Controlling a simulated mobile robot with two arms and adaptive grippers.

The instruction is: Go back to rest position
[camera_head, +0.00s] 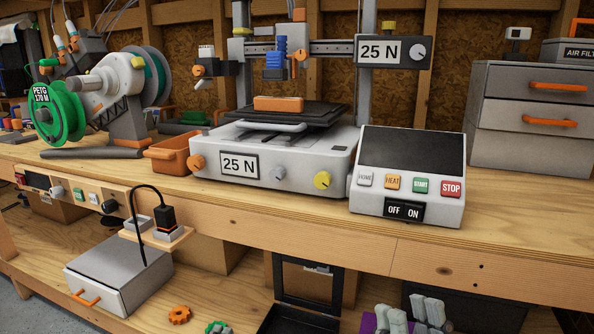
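My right gripper (409,312) shows at the bottom edge, right of the middle, as pale grey finger parts cut off by the frame. It is low, in front of the bench and over the lower shelf area. I see no object between its fingers, but how far apart they are is unclear. My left gripper is not in view.
The workbench (520,205) carries a 3D printer (300,170) with an orange block (278,104) on its bed, a control box (410,175), a drawer unit (530,115), a green spool (60,115) and an orange bin (172,155). A grey drawer box (125,270) stands below.

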